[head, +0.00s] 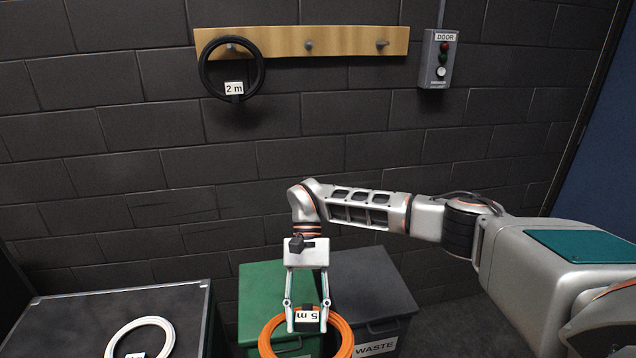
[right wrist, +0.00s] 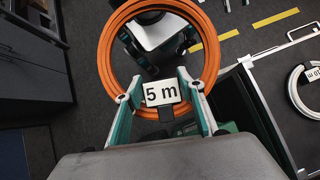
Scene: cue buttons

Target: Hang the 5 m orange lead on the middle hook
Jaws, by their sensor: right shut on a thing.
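The orange lead (head: 345,334) is a coiled ring with a "5 m" tag (head: 307,316). My right gripper (head: 306,328) is shut on it at the tag and holds it up in front of the bins. In the right wrist view the orange lead (right wrist: 104,52) stands out between and beyond the fingertips of the gripper (right wrist: 161,97). The middle hook (head: 309,45) on the wooden board (head: 345,38) is bare and well above the gripper. The left hook carries a black coil (head: 207,80) tagged "2 m". The right hook (head: 382,43) is bare. My left gripper is out of view.
A white coil (head: 168,338) lies on a dark-topped case or table (head: 60,315) at lower left. A green bin (head: 262,275) and a dark "WASTE" bin (head: 385,275) stand below the board. A grey door button box (head: 437,60) is right of the board.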

